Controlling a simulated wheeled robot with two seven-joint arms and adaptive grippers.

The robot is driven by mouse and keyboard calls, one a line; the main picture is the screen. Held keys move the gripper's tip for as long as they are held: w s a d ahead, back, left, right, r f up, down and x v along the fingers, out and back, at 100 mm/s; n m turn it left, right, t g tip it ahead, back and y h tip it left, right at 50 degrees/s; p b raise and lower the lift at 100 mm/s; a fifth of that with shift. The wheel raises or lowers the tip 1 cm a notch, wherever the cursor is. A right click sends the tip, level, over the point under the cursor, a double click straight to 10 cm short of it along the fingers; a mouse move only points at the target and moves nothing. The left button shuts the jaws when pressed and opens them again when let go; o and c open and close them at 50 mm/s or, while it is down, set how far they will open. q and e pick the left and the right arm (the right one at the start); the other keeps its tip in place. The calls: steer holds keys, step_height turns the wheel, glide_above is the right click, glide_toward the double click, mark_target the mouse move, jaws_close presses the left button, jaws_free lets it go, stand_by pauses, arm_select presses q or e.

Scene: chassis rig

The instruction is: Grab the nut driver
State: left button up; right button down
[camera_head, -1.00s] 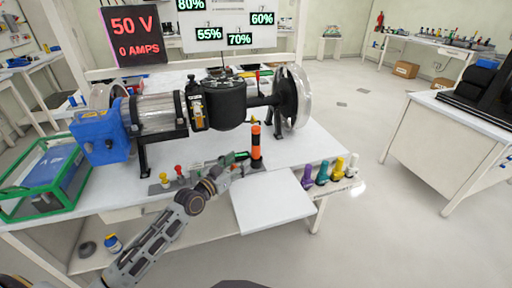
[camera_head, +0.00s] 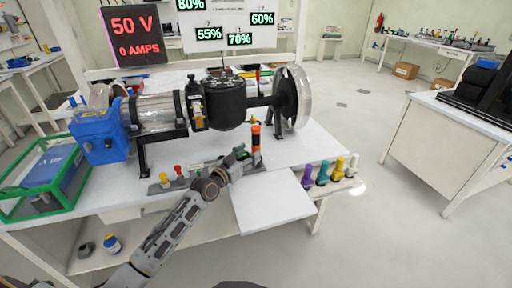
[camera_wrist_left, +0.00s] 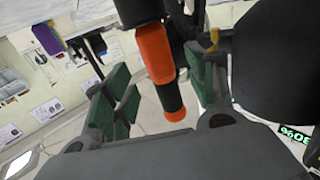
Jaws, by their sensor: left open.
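The nut driver (camera_head: 256,141), with an orange and black handle, stands upright on the table in front of the motor rig. My left gripper (camera_head: 241,157) is just to its left in the head view, with open jaws. In the left wrist view the orange and black handle (camera_wrist_left: 155,52) shows between the two open green-padded fingers of my left gripper (camera_wrist_left: 158,88). I cannot tell whether a finger touches it. The driver's lower part is partly hidden in the head view. My right gripper is not in view.
The motor rig (camera_head: 224,105) stands close behind the driver. Purple, teal and yellow handled tools (camera_head: 322,174) stand at the table's right edge. Small red and yellow knobs (camera_head: 165,180) sit left of my wrist. A white panel (camera_head: 272,200) lies at the front, clear on top.

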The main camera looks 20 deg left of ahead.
mark_target(253, 151)
arm_select(q)
steer(key=shift+w, duration=0.1)
stand_by(0.3)
steer(key=shift+w+d, duration=0.2)
steer(key=shift+w, duration=0.25)
steer(key=shift+f+b+x, duration=0.2)
steer(key=shift+b+x, duration=0.15)
steer(key=shift+x, duration=1)
steer(key=shift+w+d, duration=0.1)
steer(key=shift+w, duration=0.2)
steer(key=shift+w+d, duration=0.15)
steer(key=shift+w, duration=0.15)
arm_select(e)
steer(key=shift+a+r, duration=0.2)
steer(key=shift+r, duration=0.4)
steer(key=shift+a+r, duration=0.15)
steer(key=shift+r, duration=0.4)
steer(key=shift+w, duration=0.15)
arm_select(q)
steer(key=c, duration=1)
steer(key=shift+r, duration=0.1)
jaws_close()
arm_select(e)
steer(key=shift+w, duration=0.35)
